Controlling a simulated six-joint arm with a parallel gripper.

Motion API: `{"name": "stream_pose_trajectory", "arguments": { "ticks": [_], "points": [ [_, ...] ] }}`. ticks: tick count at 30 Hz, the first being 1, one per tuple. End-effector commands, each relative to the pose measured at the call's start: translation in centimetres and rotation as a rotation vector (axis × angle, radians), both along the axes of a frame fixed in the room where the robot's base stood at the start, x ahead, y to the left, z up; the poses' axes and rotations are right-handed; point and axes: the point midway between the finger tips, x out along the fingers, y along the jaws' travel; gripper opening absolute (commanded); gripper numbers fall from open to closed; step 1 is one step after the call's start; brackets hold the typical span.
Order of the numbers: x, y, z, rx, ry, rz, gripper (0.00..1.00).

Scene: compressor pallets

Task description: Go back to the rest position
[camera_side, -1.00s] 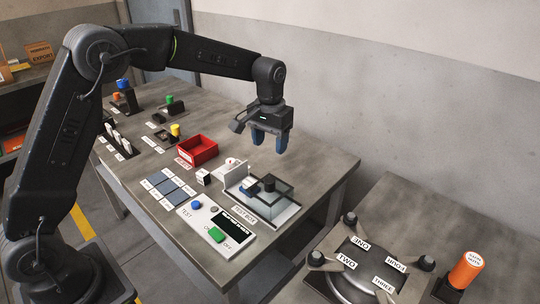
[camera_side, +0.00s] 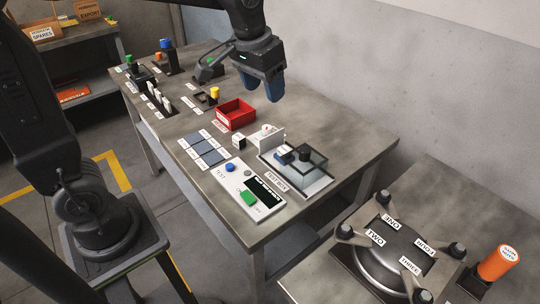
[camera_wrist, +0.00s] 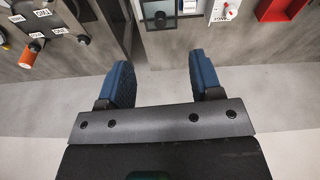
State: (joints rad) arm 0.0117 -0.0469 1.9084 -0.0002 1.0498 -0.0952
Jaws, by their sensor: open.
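My gripper (camera_side: 262,86) hangs over the back part of the long grey table in the side view, above and behind the red bin (camera_side: 236,113). Its blue fingers are apart with nothing between them. In the wrist view my gripper (camera_wrist: 163,82) also shows as two blue fingers spread wide, with bare wall and floor between them. The table edge and part of the red bin (camera_wrist: 282,8) lie at the top of that view.
The table (camera_side: 330,138) holds a glass-lidded test box (camera_side: 305,165), a test panel (camera_side: 248,190) with a blue and a green button, and grey label pads (camera_side: 204,148). A second table with a round four-clamp fixture (camera_side: 392,258) and an orange cylinder (camera_side: 498,263) stands at the front right.

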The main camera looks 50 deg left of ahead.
Motion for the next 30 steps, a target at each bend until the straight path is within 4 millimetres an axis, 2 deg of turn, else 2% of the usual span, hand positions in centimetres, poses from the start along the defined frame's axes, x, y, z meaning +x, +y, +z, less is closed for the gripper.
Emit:
{"name": "stream_pose_trajectory", "arguments": {
  "ticks": [1,6,9,12,18,30],
  "points": [
    [-2.1,0.1,0.7,0.003,-0.033,-0.008,0.59],
    [-8.3,0.3,1.1,0.012,-0.127,-0.037,0.59],
    [-11.5,0.3,0.5,0.018,-0.178,-0.052,0.59],
    [-13.9,0.4,-0.3,0.025,-0.218,-0.064,0.59],
    [-16.1,0.4,-1.5,0.032,-0.260,-0.077,0.59],
    [-16.3,0.4,-1.7,0.033,-0.261,-0.078,0.59]
  ]
}}
